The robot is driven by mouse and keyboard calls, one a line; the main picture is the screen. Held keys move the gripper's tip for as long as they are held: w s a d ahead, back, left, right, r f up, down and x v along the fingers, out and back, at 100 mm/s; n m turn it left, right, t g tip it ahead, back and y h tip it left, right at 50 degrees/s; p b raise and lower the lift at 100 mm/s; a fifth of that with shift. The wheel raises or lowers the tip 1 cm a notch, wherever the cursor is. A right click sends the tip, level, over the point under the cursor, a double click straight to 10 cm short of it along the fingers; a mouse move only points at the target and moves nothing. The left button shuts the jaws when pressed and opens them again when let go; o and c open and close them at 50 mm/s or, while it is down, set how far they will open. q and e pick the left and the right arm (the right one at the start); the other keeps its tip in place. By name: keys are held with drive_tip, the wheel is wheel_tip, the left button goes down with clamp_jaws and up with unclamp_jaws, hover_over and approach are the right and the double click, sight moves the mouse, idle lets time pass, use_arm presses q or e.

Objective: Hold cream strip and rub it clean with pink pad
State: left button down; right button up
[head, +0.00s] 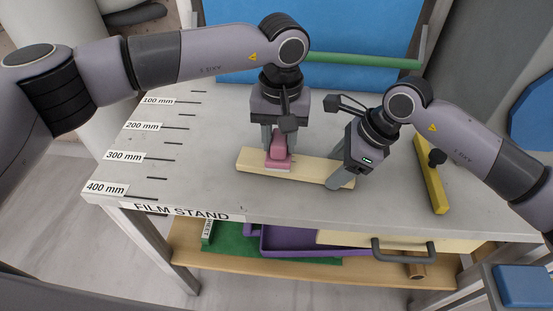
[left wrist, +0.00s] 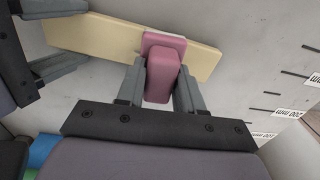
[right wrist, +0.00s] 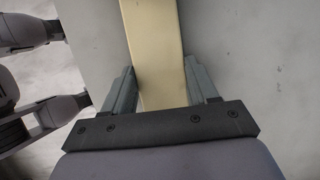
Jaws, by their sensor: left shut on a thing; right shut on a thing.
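The cream strip (head: 310,170) lies across the front middle of the grey slab (head: 215,150). The pink pad (head: 279,150) has a narrow upper grip and a wider base, and its base rests on the strip left of its middle. My left gripper (head: 279,148) is shut on the pad's grip from above; the left wrist view shows its fingers on both sides of the pad (left wrist: 162,75). My right gripper (head: 342,180) is shut on the right end of the strip; in the right wrist view the strip (right wrist: 155,50) runs between its fingers. No marks on the strip are clear.
A yellow bar (head: 430,175) lies on the slab at the right, close to my right arm. A green rod (head: 360,61) runs along the back by a blue panel. Below the front edge are a purple tray (head: 290,246) and a drawer handle (head: 404,247). The slab's left side is clear.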

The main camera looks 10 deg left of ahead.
use_arm(q)
drive_tip(key=shift+w+a+r, duration=0.1)
drive_tip(key=shift+a+r, duration=0.05)
drive_tip(key=shift+r, duration=0.25)
drive_tip(key=shift+a+r, duration=0.1)
drive_tip(key=shift+a, duration=0.8)
drive_tip(key=shift+a+r, duration=0.1)
drive_tip(key=shift+r, duration=0.05)
